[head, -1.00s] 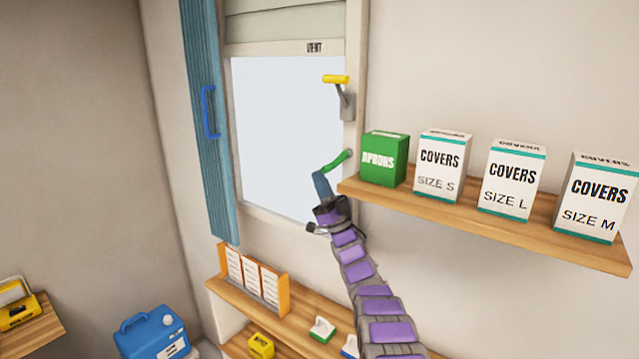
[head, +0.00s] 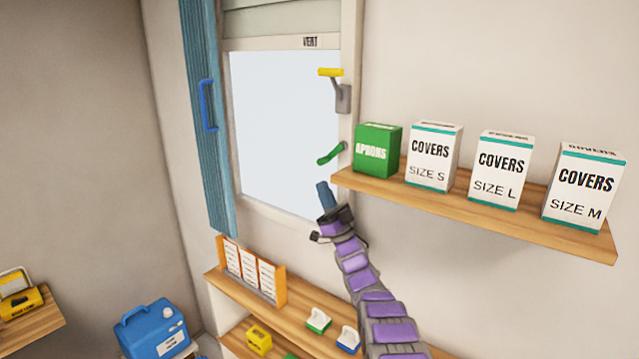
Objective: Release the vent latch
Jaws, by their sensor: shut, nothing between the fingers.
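The window (head: 285,125) with the VENT label (head: 310,42) is on the wall ahead. On its right frame are a green lever (head: 331,153), its free end sloping down and left, and above it a yellow-topped grey handle (head: 331,73). I cannot tell from the labels which of these is the vent latch. My gripper (head: 323,186) is shut and empty, pointing up, below the green lever with a visible gap between them in the picture. Nothing of the lever is hidden now.
A wooden shelf (head: 480,208) right of the window holds a green APRONS box (head: 377,150) and white COVERS boxes (head: 433,157), close to my arm. A blue shutter (head: 205,120) stands at the window's left. A lower shelf (head: 275,307) holds small items.

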